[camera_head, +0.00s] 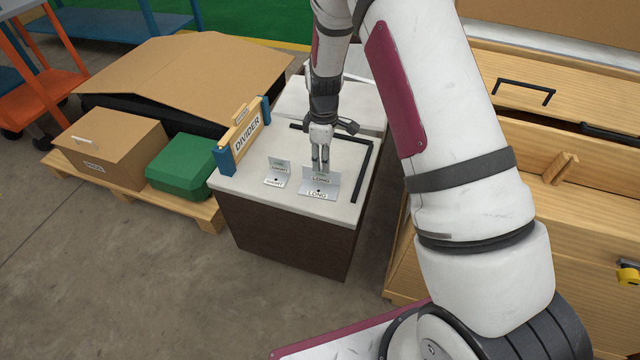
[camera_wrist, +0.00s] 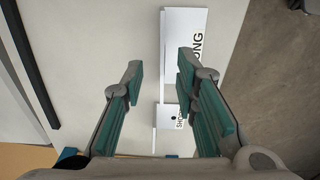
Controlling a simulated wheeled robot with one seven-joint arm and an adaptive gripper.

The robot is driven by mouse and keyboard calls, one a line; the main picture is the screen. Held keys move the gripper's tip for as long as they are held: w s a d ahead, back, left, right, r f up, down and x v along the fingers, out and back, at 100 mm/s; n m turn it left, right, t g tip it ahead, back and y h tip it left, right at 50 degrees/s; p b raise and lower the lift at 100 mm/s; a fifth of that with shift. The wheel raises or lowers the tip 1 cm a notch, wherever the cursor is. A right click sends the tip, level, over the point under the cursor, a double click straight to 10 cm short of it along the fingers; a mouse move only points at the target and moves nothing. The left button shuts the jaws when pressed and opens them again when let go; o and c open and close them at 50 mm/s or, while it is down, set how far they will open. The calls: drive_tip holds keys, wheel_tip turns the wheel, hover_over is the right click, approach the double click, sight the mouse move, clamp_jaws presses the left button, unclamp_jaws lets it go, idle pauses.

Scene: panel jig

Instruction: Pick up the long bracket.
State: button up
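The long bracket (camera_head: 318,189) is a pale grey metal angle piece labelled LONG, standing on the white top of a dark cabinet. It also shows in the wrist view (camera_wrist: 180,45), partly covered by one finger. The shorter bracket (camera_head: 277,174) stands to its left; the wrist view shows it too (camera_wrist: 170,117), between the fingers lower in the picture. My gripper (camera_head: 320,160) points down at the long bracket's upright plate. In the wrist view my gripper (camera_wrist: 162,68) has its fingers apart, with nothing held between them. I cannot tell whether a finger touches the bracket.
A wooden DIVIDER board (camera_head: 246,135) with blue ends stands at the cabinet top's left edge. A black L-shaped strip (camera_head: 363,170) runs along the back and right. A green box (camera_head: 181,166) and cardboard box (camera_head: 112,147) sit on a pallet at left. Wooden drawers (camera_head: 530,150) stand at right.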

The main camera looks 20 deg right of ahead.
sight(321, 181)
drive_tip(key=f+b, duration=0.1)
drive_tip(key=f, duration=0.1)
drive_tip(key=f+b, duration=0.1)
drive_tip(key=f, duration=0.2)
drive_tip(key=shift+a+f, duration=0.2)
drive_tip(key=shift+f, duration=0.15)
drive_tip(key=shift+r, duration=0.1)
clamp_jaws()
